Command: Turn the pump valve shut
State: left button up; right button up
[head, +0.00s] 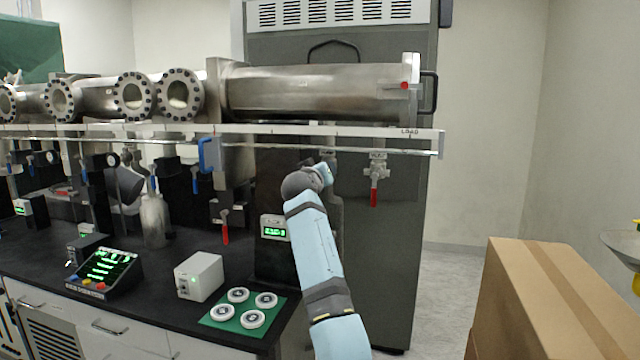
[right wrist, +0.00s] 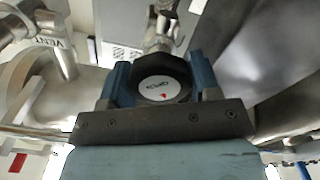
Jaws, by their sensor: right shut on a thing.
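The pump valve shows in the right wrist view as a round dark knob (right wrist: 162,88) with a white disc. The disc carries small lettering, which appears to read OPEN upside down, and a red mark. My right gripper (right wrist: 162,74) has its blue fingers on both sides of the knob and is shut on it. In the head view my right gripper (head: 321,174) is below the steel chamber, and my arm hides most of the knob. A metal valve fitting (head: 328,156) shows just above the gripper. My left gripper is in neither view.
A red-handled valve (head: 375,180) hangs to the right of my gripper, and another red handle (head: 225,228) to the left. A rail (head: 300,130) runs above. The black bench (head: 150,305) holds a white box (head: 199,276) and a green mat (head: 226,321). A cardboard box (head: 550,300) stands right.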

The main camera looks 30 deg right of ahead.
jog(key=m+b, duration=0.1)
jog(key=m, duration=0.1)
jog(key=m+b, duration=0.1)
jog(key=shift+f+m, duration=0.3)
jog(key=shift+m, duration=0.1)
jog(key=shift+r+m+b, duration=0.15)
jog(key=shift+m+b, duration=0.95)
jog(key=shift+m, duration=0.7)
jog(key=o, duration=0.9)
jog(key=shift+r, duration=0.1)
jog(key=shift+s, duration=0.1)
jog(key=v, duration=1.3)
jog(key=shift+s+a, duration=0.25)
